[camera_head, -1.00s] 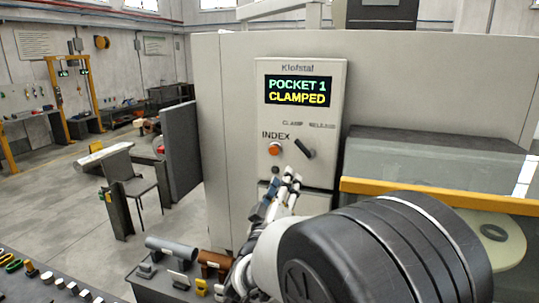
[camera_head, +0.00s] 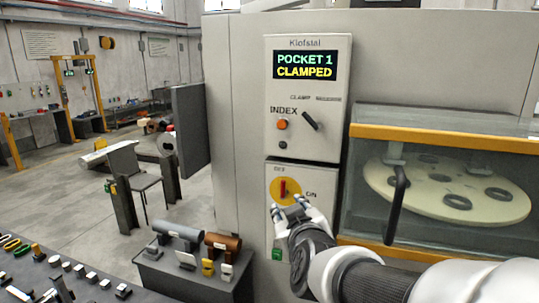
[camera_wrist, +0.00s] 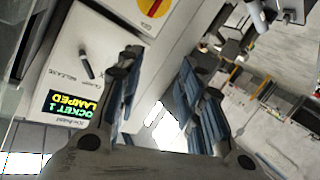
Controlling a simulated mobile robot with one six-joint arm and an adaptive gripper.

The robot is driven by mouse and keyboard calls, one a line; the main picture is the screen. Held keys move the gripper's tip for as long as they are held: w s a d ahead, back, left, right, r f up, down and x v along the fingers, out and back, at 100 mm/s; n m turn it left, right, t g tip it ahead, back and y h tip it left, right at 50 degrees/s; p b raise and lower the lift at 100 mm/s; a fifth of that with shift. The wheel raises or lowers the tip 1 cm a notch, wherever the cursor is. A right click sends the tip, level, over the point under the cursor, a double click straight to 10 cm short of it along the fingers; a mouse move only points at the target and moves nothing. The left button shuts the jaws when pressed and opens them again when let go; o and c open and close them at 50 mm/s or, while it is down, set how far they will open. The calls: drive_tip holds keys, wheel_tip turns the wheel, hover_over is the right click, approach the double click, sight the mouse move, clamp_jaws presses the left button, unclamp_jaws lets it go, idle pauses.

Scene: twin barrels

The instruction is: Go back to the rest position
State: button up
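My gripper (camera_head: 291,211) is in front of the machine's control panel (camera_head: 340,97), just below the red-and-yellow rotary switch (camera_head: 284,189). In the wrist view the two fingers of my gripper (camera_wrist: 158,65) stand apart with nothing between them, so it is open and empty. The display (camera_head: 305,66) reads "POCKET 1 CLAMPED"; it also shows upside down in the wrist view (camera_wrist: 73,110). The black clamp/release lever (camera_head: 310,120) slants from upper left to lower right. The orange index button (camera_head: 282,124) is left of it. I cannot tell how far my fingertips are from the panel.
Right of the panel, a glass-fronted enclosure with a yellow rail (camera_head: 440,135) and black handle (camera_head: 397,205) holds a pale disc (camera_head: 430,192) with pockets. At lower left, a bench (camera_head: 190,282) carries a grey cylinder (camera_head: 178,232) and a brown one (camera_head: 223,241). Open floor lies further left.

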drive_tip(key=s+d+f+m+g+b, duration=0.1)
drive_tip(key=s+d+f+g+b, duration=0.2)
drive_tip(key=s+f, duration=0.4)
drive_tip(key=s+d+f+m+g+h+b, duration=0.1)
drive_tip(key=s+d+f+m+g+b, duration=0.1)
drive_tip(key=s+f, duration=0.6)
drive_tip(key=s+d+f+m+g+b, duration=0.2)
drive_tip(key=s+d+f+g+b, duration=0.2)
drive_tip(key=s, duration=1.1)
wheel_tip(320, 180, down, 4)
drive_tip(key=shift+s+d+r+g+h+b, duration=0.3)
drive_tip(key=shift+s+g+b, duration=0.1)
drive_tip(key=shift+g, duration=0.2)
